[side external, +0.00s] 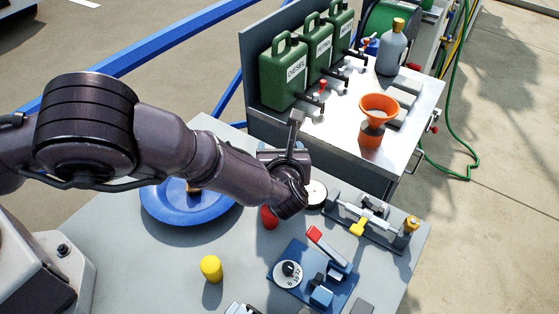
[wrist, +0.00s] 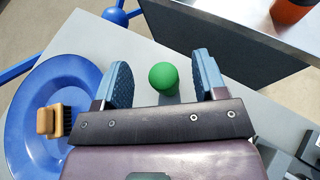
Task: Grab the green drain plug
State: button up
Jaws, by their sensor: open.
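The green drain plug (wrist: 163,79) shows as a round green knob in the wrist view, on the grey tabletop. It lies between the two blue fingers of my gripper (wrist: 165,74), with a clear gap on each side. My gripper is open and empty. How far the fingertips stand above the table cannot be told. In the side external view my gripper (side external: 290,145) is over the far edge of the table, and the green plug is hidden behind my arm.
A blue dish (side external: 165,208) with a wooden brush (wrist: 53,121) lies left of the plug. A red knob (side external: 269,218) and a yellow plug (side external: 211,268) stand nearer. A blue fixture (side external: 310,278) is at front right. A metal bench (side external: 345,150) with green cans (side external: 285,78) and an orange funnel (side external: 379,106) stands behind.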

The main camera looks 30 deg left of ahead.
jog(key=f, duration=0.1)
jog(key=w+f, duration=0.1)
jog(key=a+f, duration=0.1)
jog(key=f, duration=0.1)
jog(key=shift+w+a, duration=0.1)
jog(key=shift+w, duration=0.05)
jog(key=shift+w+a+f, duration=0.3)
jog(key=shift+w+f, duration=0.05)
jog(key=shift+f, duration=0.05)
jog(key=shift+s+f, duration=0.1)
jog(key=c, duration=1)
